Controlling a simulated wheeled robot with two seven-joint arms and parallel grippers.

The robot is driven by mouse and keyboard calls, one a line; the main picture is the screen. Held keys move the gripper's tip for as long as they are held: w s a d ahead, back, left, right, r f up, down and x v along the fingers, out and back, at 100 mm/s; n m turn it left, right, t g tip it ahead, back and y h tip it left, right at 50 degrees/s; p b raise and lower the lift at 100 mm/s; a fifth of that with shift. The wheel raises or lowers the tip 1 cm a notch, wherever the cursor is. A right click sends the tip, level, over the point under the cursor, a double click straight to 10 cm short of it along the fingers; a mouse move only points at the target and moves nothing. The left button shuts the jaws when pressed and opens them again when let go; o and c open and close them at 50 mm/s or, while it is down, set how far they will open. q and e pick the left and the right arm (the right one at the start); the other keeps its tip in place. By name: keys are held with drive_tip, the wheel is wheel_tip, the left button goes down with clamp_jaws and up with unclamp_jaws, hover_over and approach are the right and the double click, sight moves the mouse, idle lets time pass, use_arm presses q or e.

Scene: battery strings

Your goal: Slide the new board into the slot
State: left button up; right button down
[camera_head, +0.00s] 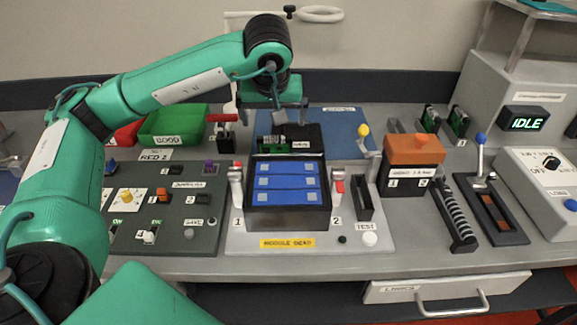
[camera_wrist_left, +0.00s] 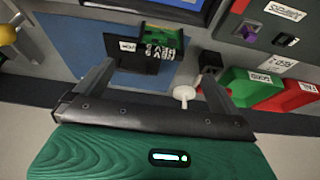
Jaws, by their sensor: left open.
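My left gripper (camera_head: 276,113) hangs open and empty above the back of the module bench. In the left wrist view its fingers (camera_wrist_left: 158,70) are spread, with a dark, labelled holder and a green board (camera_wrist_left: 162,42) beyond them, apart from the fingers. In the head view that board (camera_head: 271,143) sits partly hidden behind the black module box (camera_head: 288,218), which has blue panels on its front. Two more green boards (camera_head: 430,119) (camera_head: 458,122) stand in dark holders at the back right. Which slot the board belongs to I cannot tell. My right gripper is not in view.
Levers 1 (camera_head: 236,187) and 2 (camera_head: 338,190) flank the box. A green bin (camera_head: 172,126) stands back left, an orange-topped block (camera_head: 412,150) to the right. A blue mat (camera_head: 343,122) lies behind; a yellow-knobbed lever (camera_head: 364,132) rises near its right edge.

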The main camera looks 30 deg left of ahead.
sight(275, 138)
use_arm(q)
drive_tip(key=x, duration=0.8)
drive_tip(key=shift+w+a+f, duration=0.1)
drive_tip(key=shift+a+f, duration=0.05)
drive_tip(key=shift+f, duration=0.1)
drive_tip(key=p+x, duration=0.1)
drive_tip(key=x, duration=0.3)
drive_tip(key=shift+w+a, duration=0.2)
drive_tip(key=shift+a, duration=0.05)
drive_tip(key=shift+w+a+f, duration=0.1)
drive_tip(key=shift+w+f, duration=0.1)
drive_tip(key=shift+f, duration=0.25)
drive_tip(key=c, duration=1)
drive_tip(key=shift+c, duration=0.2)
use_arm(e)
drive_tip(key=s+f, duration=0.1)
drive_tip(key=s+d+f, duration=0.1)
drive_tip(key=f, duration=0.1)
use_arm(q)
drive_tip(key=shift+r, duration=0.1)
